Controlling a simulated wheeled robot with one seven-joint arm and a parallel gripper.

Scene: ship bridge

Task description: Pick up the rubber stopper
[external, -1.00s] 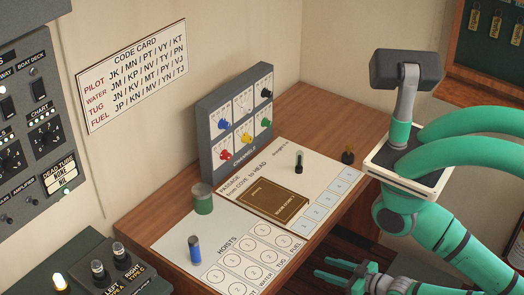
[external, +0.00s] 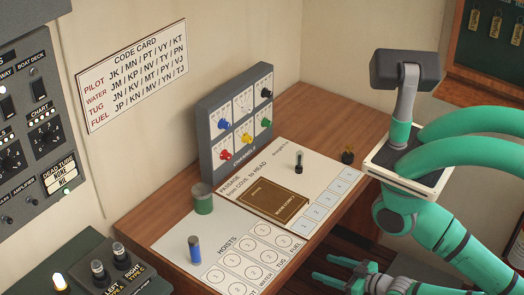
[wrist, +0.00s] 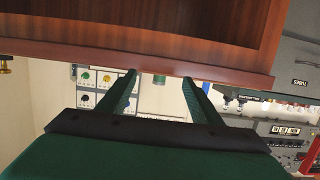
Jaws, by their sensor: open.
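No object in view is plainly a rubber stopper. A small dark upright piece with a pale band (external: 299,161) stands on the passage sheet, and it may be the stopper, but it is too small to be sure. My gripper (external: 322,267) is open and empty, low beside the desk's front edge and apart from everything on the desk. In the wrist view my two fingers (wrist: 159,79) are spread, with the wooden desk edge (wrist: 150,62) across the top of the picture. The small dark piece cannot be made out there.
A grey panel with coloured knobs (external: 235,130) stands at the back. The sheet's hoists area is mostly clear.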

